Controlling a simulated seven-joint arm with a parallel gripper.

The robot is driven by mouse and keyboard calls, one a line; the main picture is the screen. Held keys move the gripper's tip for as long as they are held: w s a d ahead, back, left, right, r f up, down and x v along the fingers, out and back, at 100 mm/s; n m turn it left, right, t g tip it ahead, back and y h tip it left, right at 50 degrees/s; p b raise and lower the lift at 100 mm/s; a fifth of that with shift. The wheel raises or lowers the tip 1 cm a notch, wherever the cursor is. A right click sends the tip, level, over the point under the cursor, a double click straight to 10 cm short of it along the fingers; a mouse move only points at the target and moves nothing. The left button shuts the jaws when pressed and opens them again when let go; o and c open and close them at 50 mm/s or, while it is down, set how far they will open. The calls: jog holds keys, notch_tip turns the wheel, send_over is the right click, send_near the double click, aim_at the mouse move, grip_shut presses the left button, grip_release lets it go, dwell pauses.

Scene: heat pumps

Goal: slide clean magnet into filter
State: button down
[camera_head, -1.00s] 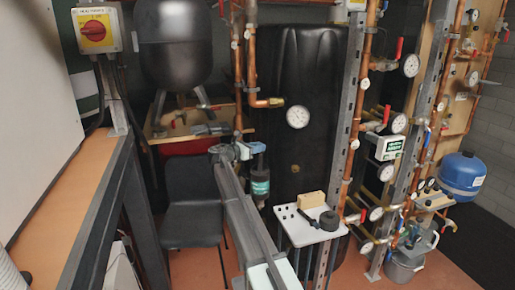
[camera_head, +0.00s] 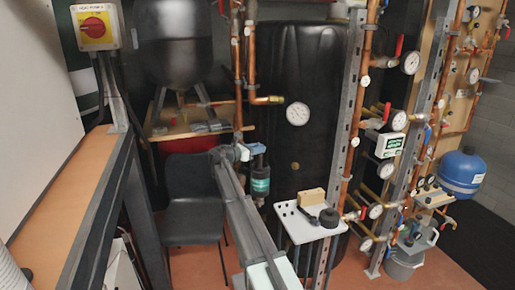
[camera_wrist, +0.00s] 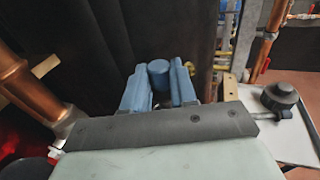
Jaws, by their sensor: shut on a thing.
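The filter (camera_head: 260,183) is a dark upright cylinder with a green label, in front of the black tank in the head view. My gripper (camera_head: 251,149) is right at its top end. In the wrist view my gripper (camera_wrist: 160,88) has its two blue fingers shut on a blue round-topped piece, which I take to be the magnet (camera_wrist: 158,72). The magnet's lower part is hidden behind the fingers and the dark gripper body. I cannot tell how far it sits inside the filter.
A white shelf (camera_head: 292,227) to the right holds a tan block (camera_head: 312,197) and a black round cap (camera_head: 329,217). Copper pipes (camera_head: 352,150) with gauges and valves stand further right. A dark chair (camera_head: 192,205) is on the left. The black tank (camera_head: 300,70) is close behind.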

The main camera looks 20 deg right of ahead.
aim_at(260, 159)
notch_tip(260, 159, down, 8)
dwell(5.0)
